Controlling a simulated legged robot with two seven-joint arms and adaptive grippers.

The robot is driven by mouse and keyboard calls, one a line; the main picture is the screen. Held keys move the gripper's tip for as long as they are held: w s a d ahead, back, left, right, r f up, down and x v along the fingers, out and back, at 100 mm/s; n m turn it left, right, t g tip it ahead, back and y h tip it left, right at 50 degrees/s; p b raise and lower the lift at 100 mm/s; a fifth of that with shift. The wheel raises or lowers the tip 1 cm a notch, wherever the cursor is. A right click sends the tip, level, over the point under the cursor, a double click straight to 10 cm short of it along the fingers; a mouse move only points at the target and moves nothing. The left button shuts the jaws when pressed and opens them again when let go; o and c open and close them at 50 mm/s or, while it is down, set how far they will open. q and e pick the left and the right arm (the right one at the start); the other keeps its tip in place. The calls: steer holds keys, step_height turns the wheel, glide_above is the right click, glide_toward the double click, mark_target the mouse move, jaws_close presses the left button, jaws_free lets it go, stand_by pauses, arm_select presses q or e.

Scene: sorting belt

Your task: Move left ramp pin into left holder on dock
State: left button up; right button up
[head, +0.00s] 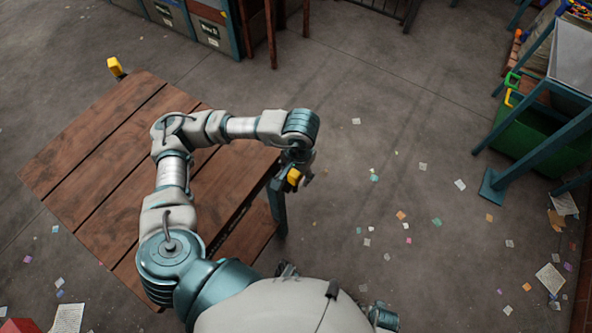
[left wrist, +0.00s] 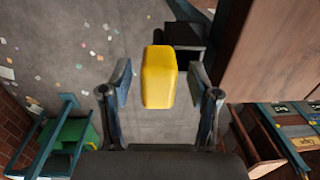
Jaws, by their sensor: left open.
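A yellow pin (head: 294,176) stands at the right edge of the wooden-topped platform (head: 110,130). It also shows in the left wrist view (left wrist: 159,78), upright in the picture between the two fingers. My left gripper (head: 303,174) is open around this pin, with a visible gap on each side in the wrist view. A second yellow pin (head: 115,67) stands at the platform's far left corner, away from the gripper. I cannot tell from labels which pin is the left one. I cannot make out the left holder. My right gripper is not in view.
A dark box-like part (left wrist: 188,36) lies behind the pin in the wrist view. Labelled bins (head: 205,28) stand at the back. A green crate (head: 527,138) sits under a teal frame at the right. The floor between holds only scattered paper scraps.

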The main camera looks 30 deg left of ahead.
arm_select(q)
step_height(320, 180, up, 12)
steer(key=shift+d, duration=0.35)
steer(key=shift+f, duration=0.1)
stand_by(0.4)
